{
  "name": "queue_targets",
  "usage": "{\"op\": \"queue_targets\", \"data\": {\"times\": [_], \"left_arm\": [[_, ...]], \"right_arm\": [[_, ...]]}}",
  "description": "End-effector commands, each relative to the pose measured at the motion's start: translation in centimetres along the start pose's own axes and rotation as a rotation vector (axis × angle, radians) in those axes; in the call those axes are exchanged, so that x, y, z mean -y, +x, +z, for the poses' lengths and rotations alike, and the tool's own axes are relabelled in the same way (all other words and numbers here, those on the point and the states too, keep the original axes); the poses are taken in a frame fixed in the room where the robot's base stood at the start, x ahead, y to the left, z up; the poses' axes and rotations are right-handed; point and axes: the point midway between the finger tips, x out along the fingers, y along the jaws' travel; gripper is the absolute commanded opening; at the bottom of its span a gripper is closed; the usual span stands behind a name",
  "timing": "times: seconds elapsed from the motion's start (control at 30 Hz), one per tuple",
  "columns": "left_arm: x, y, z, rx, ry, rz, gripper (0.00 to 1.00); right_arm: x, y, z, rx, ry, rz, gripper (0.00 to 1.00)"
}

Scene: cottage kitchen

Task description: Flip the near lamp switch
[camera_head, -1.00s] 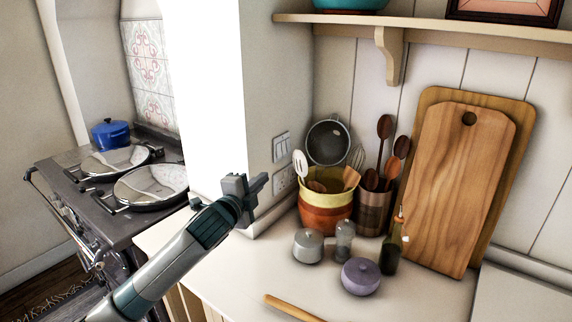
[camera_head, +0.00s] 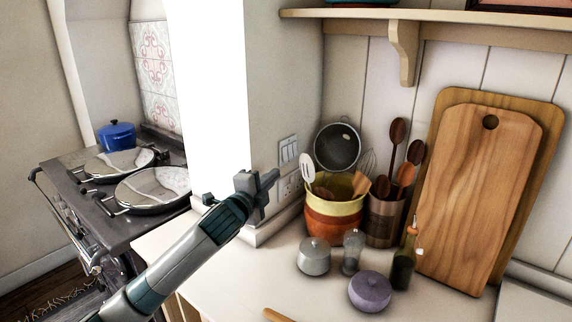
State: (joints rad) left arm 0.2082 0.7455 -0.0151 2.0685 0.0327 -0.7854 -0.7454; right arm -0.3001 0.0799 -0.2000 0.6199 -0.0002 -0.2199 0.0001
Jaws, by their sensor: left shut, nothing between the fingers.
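A light switch plate (camera_head: 288,150) with several rockers is on the side wall above the counter, in the head view. A socket plate (camera_head: 290,187) sits just below it. My left gripper (camera_head: 270,178) is shut and empty, in front of the wall, a little below and left of the switch plate in the picture. Whether its fingertips touch the wall I cannot tell. The rocker positions are too small to tell. My right gripper is not in view.
A yellow and orange utensil pot (camera_head: 335,222) stands right of my left gripper. A grey lidded jar (camera_head: 314,257), a purple pot (camera_head: 370,291) and a bottle (camera_head: 403,268) stand in front. Cutting boards (camera_head: 475,190) lean at the back. A stove (camera_head: 95,205) is at left.

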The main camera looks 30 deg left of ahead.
Motion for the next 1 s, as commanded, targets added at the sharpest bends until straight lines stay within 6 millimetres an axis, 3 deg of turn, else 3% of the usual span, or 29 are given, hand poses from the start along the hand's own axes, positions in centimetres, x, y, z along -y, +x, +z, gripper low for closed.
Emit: {"op": "queue_targets", "data": {"times": [0.6, 1.0], "left_arm": [[0.3, 7.8, 0.0, 0.001, -0.001, 0.000, 0.00], [0.0, 9.2, 0.0, -0.001, 0.001, 0.000, 0.00]], "right_arm": [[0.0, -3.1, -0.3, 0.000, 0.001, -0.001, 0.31], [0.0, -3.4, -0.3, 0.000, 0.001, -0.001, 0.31]]}}
